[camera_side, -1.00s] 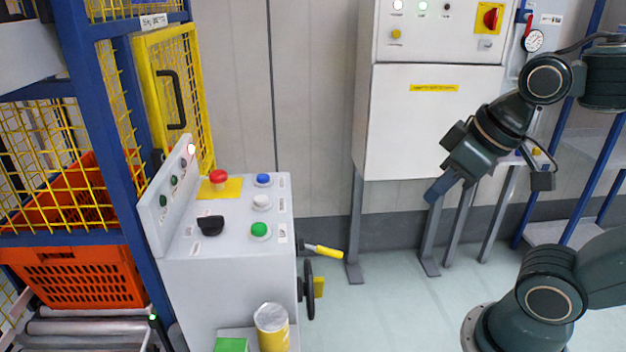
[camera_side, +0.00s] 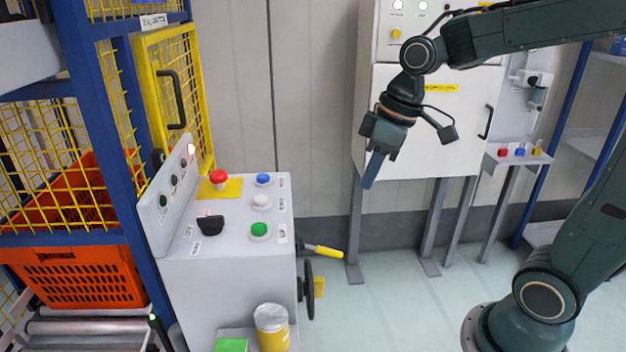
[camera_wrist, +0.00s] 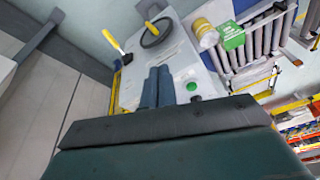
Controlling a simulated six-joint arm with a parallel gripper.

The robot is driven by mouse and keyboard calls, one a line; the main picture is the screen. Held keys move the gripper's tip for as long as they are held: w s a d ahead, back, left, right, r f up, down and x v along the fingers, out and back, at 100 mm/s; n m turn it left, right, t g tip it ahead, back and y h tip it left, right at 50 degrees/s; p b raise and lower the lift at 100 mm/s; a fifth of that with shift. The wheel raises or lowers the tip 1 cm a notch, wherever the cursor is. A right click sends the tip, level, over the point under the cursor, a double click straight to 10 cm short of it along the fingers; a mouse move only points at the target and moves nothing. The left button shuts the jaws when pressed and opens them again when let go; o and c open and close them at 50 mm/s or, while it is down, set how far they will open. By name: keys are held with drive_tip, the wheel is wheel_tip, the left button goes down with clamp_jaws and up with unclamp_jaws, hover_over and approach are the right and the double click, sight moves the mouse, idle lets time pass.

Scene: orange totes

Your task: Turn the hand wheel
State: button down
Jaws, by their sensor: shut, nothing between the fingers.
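The hand wheel (camera_side: 309,290) is dark, with a yellow handle (camera_side: 319,287). It is mounted on the right side of the grey control console (camera_side: 225,290) and is seen nearly edge-on in the side view. In the wrist view the hand wheel (camera_wrist: 155,33) shows as a dark ring near the top centre, with its yellow handle across it. My gripper (camera_side: 369,183) is in the air to the right of the console and higher than the wheel, clear of it. Its fingers (camera_wrist: 158,72) are together and empty in the wrist view.
A lever with a yellow grip (camera_side: 325,250) sticks out of the console just above the wheel. A yellow can (camera_side: 272,335) and a green box (camera_side: 231,345) stand at the console's front. A white cabinet (camera_side: 430,130) stands behind my gripper. The floor right of the wheel is clear.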

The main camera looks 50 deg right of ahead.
sight(318, 278)
drive_tip(key=w+d+f+n+g+y, duration=0.1)
drive_tip(key=w+d+f+n+y, duration=0.1)
drive_tip(key=w+f, duration=0.4)
drive_tip(key=w+d+f+n+g+y, duration=0.2)
drive_tip(key=w+d+f, duration=0.3)
drive_tip(key=f, duration=0.6)
drive_tip(key=shift+w+d+n+y, duration=0.3)
drive_tip(key=shift+w+n, duration=0.5)
drive_tip(key=shift+w, duration=0.2)
drive_tip(key=s+a+f, duration=0.3)
drive_tip(key=a+f, duration=0.5)
drive_tip(key=f, duration=0.1)
drive_tip(key=shift+f, duration=0.2)
drive_tip(key=shift+s, duration=0.1)
drive_tip(key=shift+s+a+r+t+h, duration=0.1)
drive_tip(key=shift+s+a+t+h, duration=0.35)
drive_tip(key=shift+h, duration=0.15)
